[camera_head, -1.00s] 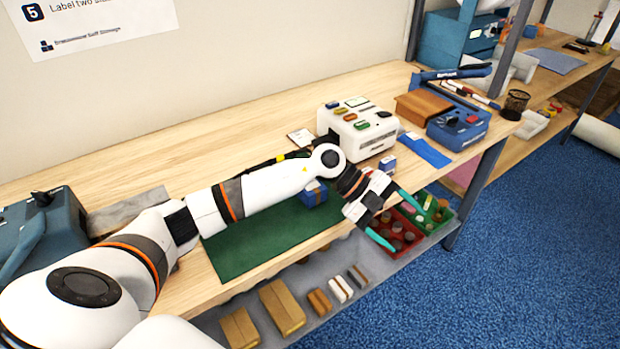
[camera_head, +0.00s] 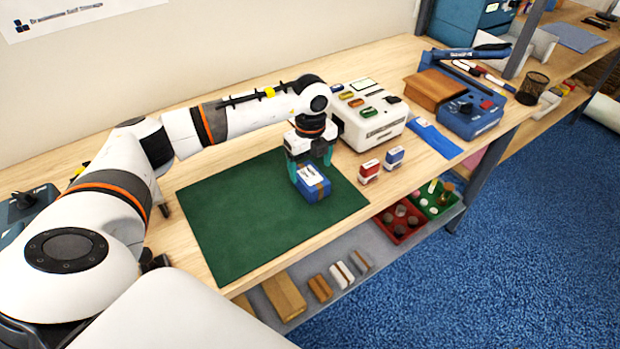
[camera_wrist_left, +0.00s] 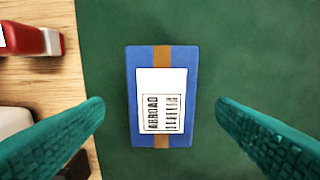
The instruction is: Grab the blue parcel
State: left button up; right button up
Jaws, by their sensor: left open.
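The blue parcel (camera_head: 314,184) lies on the green mat (camera_head: 240,222) near its right end. It has a brown tape band and a white label. In the left wrist view the parcel (camera_wrist_left: 133,97) lies label up, and the label reads "ABROAD". My left gripper (camera_head: 311,168) points down just above and behind the parcel, with teal fingers. In the left wrist view the left gripper (camera_wrist_left: 160,115) is open, one finger on each side of the parcel with a gap to both. My right gripper is not in view.
Two stamps, one red (camera_head: 369,172) and one blue (camera_head: 394,158), stand right of the mat. A white machine (camera_head: 370,130) stands behind them. A blue device (camera_head: 470,118) is farther right. Red (camera_head: 398,231) and green (camera_head: 440,208) bins sit on the lower shelf. The mat's left part is clear.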

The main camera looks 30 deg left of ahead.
aim_at(310, 175)
pick_arm(q)
notch_tip(310, 175, down, 4)
jog(key=shift+s+r+p, duration=0.1)
jog(key=shift+r+p, duration=0.05)
jog(key=shift+p, duration=0.65)
jog(key=shift+f, duration=0.65)
jog(key=c, duration=1.2)
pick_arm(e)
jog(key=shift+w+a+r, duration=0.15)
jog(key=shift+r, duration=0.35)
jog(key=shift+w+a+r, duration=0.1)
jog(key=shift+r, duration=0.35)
